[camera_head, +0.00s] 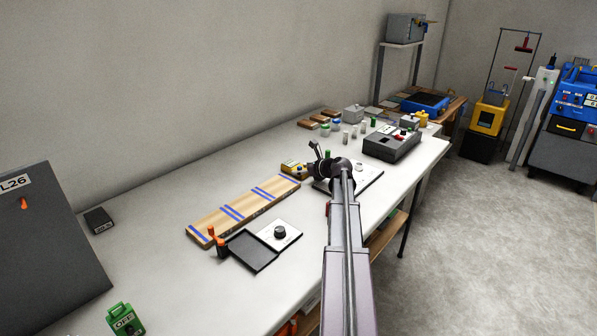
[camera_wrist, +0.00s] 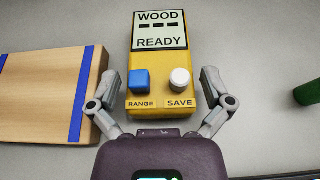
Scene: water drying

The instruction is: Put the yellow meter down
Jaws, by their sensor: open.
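The yellow meter (camera_wrist: 158,78) lies on the white table in the wrist view. Its screen reads "WOOD", dashes and "READY", with a blue RANGE button and a white SAVE knob below. My gripper (camera_wrist: 163,90) is open, with one finger on each side of the meter's lower end; I cannot tell whether either finger touches it. In the head view, the meter (camera_head: 293,170) shows partly, just left of my gripper (camera_head: 314,160), near the end of the striped wooden board (camera_head: 225,214).
The wooden board with blue stripes also shows left of the meter in the wrist view (camera_wrist: 40,95). A dark green object (camera_wrist: 307,92) stands at the right. In the head view, a grey device (camera_head: 391,145) stands farther back, and a black tray (camera_head: 252,250) lies in front of the board.

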